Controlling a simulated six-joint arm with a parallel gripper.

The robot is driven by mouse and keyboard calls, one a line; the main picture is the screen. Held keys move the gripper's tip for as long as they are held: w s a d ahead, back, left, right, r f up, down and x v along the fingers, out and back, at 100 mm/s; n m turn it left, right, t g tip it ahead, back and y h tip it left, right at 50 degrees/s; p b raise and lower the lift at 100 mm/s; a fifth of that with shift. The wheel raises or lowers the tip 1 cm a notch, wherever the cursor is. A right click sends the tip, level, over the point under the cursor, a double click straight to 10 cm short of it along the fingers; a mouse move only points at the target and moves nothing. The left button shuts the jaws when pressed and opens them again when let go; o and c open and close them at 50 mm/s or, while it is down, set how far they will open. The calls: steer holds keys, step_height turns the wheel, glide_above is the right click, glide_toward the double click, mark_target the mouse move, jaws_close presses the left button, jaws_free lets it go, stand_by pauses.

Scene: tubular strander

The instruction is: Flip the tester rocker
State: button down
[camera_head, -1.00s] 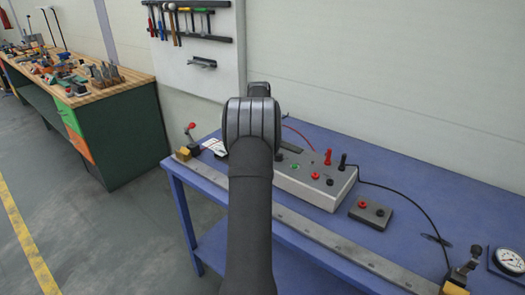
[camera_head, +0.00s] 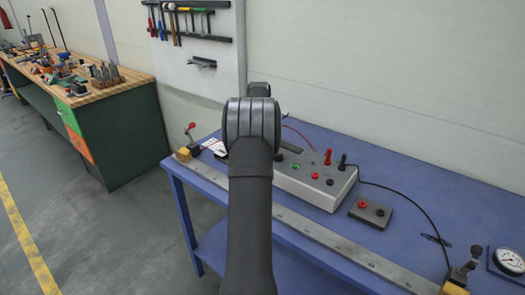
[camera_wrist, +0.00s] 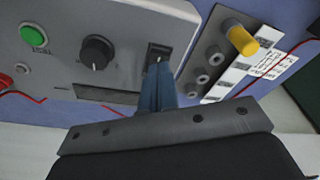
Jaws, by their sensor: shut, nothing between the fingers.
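The tester (camera_head: 321,190) is a light grey box on the blue bench, partly hidden behind my arm in the head view. In the wrist view its panel (camera_wrist: 121,25) fills the upper left. The rocker (camera_wrist: 158,52) is a small dark switch near the panel's right edge. My gripper (camera_wrist: 160,68) shows in the wrist view with its blue fingers shut and empty. The fingertips are at the lower part of the rocker and overlap it; I cannot tell whether they press on it. The gripper is hidden in the head view.
Beside the rocker are a black knob (camera_wrist: 97,52) and a green button (camera_wrist: 33,35). A grey block with a yellow plug (camera_wrist: 240,37) stands right of the tester. A small box with red and black sockets (camera_head: 371,213) and a gauge (camera_head: 509,261) lie on the bench (camera_head: 430,190).

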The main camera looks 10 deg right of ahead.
steer(key=shift+f, duration=0.75)
stand_by(0.3)
steer(key=shift+r, duration=3.5)
step_height(320, 180, down, 7)
steer(key=shift+r, duration=0.1)
